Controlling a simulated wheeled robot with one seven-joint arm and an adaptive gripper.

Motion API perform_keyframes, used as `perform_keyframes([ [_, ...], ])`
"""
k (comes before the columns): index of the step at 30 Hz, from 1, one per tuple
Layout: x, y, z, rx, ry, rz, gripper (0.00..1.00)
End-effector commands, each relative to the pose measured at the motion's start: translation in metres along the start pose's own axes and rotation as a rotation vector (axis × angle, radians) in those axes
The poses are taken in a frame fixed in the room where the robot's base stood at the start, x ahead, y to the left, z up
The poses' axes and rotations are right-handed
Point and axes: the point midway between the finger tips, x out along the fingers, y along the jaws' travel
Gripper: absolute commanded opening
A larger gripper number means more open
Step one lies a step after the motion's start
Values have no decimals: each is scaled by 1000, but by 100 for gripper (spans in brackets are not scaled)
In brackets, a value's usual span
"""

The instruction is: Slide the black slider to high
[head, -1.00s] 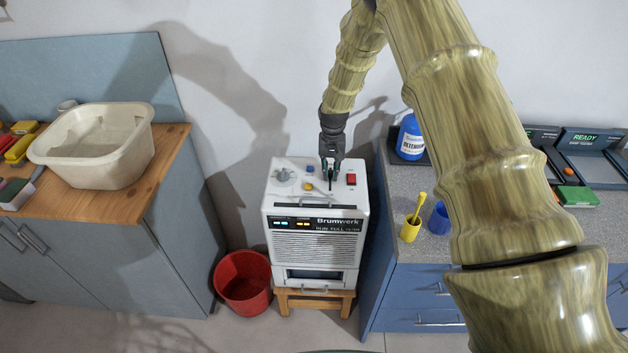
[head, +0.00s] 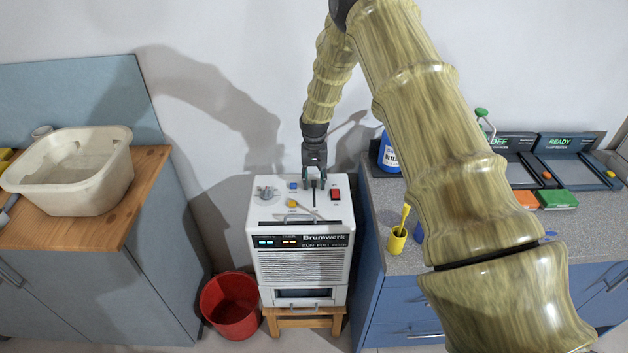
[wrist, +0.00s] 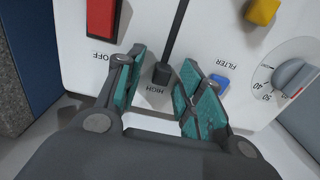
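The black slider (wrist: 162,74) is a small dark knob at the HIGH-labelled end of a long dark slot, seen in the wrist view. The slot (head: 314,198) also shows on top of the white Brumwerk machine (head: 303,262). My gripper (wrist: 160,85) is open, with its teal-padded fingers on either side of the slider and gaps visible between. In the head view my gripper (head: 315,181) is over the back part of the machine's top, where its fingers hide the slider.
Around the slot are a red switch (head: 336,194), a blue button (head: 292,186), a yellow knob (head: 292,203) and a grey dial (head: 266,192). A red bucket (head: 230,305) stands on the floor at left. Counters flank the machine.

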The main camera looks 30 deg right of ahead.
Motion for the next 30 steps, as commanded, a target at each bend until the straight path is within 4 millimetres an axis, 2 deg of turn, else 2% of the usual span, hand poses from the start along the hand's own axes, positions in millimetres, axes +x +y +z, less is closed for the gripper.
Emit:
perform_keyframes([
  [8,-10,-1,0,-1,0,0,38],
  [21,-86,0,-1,-1,0,-1,38],
  [27,-110,0,-1,0,-1,-1,38],
  [30,-116,1,-1,0,-1,0,38],
])
